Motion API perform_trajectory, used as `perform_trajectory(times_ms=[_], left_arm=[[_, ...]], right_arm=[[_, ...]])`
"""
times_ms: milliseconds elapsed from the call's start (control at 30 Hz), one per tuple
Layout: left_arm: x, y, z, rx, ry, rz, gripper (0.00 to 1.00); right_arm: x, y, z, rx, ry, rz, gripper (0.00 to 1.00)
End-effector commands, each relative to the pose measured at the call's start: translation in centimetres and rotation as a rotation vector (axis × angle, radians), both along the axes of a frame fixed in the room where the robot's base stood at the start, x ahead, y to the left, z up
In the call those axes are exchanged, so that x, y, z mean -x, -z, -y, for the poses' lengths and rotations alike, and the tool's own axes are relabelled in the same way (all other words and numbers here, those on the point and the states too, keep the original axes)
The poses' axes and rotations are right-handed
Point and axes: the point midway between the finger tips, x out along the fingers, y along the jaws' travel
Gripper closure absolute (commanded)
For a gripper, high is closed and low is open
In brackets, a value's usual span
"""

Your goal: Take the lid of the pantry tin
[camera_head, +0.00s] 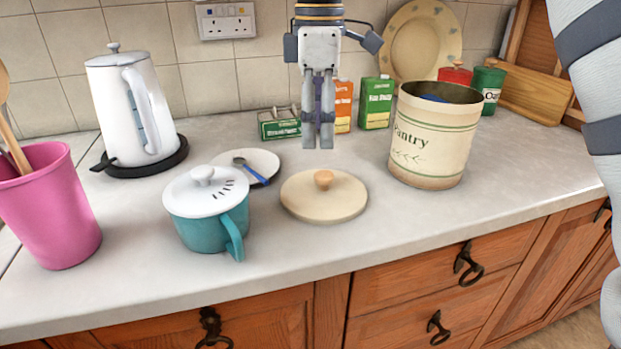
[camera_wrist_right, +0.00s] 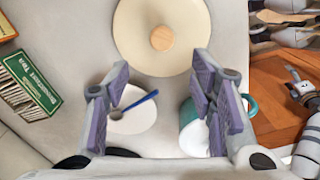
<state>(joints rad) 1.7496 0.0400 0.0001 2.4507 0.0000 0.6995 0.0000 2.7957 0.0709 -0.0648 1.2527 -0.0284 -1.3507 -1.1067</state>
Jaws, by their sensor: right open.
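The cream lid (camera_head: 324,197) with a round wooden knob (camera_head: 323,179) lies flat on the counter, off the tin. It also shows at the top of the right wrist view (camera_wrist_right: 140,35), knob up. The pantry tin (camera_head: 433,140), cream with green bands, stands open-topped to the right of the lid, with something blue inside. My right gripper (camera_head: 318,140) points down above the counter, over the lid's far side. In its wrist view (camera_wrist_right: 160,95) the two fingers are spread apart with nothing between them. My left gripper is out of the picture.
A teal lidded pot (camera_head: 208,228) stands left of the lid, near a saucer (camera_head: 262,163) with a blue-handled spoon. A white kettle (camera_head: 135,115) and pink utensil pot (camera_head: 55,215) are further left. Small boxes (camera_head: 376,103) stand behind. Counter in front of the lid is clear.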

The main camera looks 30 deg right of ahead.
Motion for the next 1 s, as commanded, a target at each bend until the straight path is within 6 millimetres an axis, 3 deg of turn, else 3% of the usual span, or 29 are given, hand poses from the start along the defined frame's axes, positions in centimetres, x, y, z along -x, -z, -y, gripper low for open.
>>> perform_trajectory(times_ms=[100, 500, 767, 1000], left_arm=[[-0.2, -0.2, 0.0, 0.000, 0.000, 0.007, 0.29], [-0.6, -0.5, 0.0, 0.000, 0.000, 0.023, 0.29], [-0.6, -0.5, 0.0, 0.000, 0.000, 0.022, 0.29], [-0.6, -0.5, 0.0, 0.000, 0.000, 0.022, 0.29]], right_arm=[[0.1, 2.5, 0.0, -0.001, 0.001, -0.001, 0.50], [0.4, 8.8, 0.7, 0.001, 0.001, 0.000, 0.50], [0.4, 9.4, 0.7, 0.000, 0.001, 0.002, 0.50], [0.4, 9.4, 0.7, 0.000, 0.001, 0.002, 1.00]])
